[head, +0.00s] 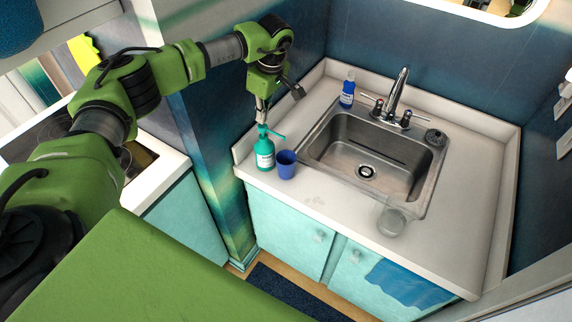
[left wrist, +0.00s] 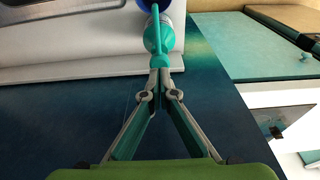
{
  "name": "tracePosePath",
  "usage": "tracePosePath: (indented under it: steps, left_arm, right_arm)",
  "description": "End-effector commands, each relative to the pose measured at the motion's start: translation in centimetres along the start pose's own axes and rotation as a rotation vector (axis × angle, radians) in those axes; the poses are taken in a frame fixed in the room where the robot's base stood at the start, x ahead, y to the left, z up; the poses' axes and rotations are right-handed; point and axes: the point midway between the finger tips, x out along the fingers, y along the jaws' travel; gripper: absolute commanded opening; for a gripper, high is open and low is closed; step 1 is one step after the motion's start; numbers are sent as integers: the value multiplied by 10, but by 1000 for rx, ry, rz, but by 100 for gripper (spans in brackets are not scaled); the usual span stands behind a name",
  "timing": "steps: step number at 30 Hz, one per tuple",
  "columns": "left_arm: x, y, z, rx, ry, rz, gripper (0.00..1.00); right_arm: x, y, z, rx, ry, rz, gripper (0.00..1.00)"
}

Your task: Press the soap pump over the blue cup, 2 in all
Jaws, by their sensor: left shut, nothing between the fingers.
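The teal soap pump bottle (head: 265,156) stands upright on the counter left of the sink, with a white label and its nozzle pointing right. The blue cup (head: 286,164) stands just right of the bottle, below the nozzle side. My left gripper (head: 262,121) is shut and empty, pointing down right above the pump head; whether it touches is hard to tell. In the left wrist view the closed fingertips (left wrist: 160,72) meet at the pump head (left wrist: 160,48), and only a bit of the blue cup (left wrist: 146,4) shows at the top. My right gripper is not in view.
A metal sink (head: 375,160) with a faucet (head: 397,95) lies to the right. A blue dish soap bottle (head: 347,90) stands behind it. A clear glass (head: 391,221) stands at the front counter edge. A wall is close on the left of the bottle.

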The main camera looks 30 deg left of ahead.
Motion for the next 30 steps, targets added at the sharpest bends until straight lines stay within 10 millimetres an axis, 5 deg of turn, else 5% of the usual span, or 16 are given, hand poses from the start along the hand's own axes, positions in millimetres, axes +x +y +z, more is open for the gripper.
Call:
tracePosePath:
  steps: [30]
  left_arm:
    - [32, -1, 7, 1, 0, -3, 0]
  right_arm:
    - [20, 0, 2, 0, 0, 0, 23]
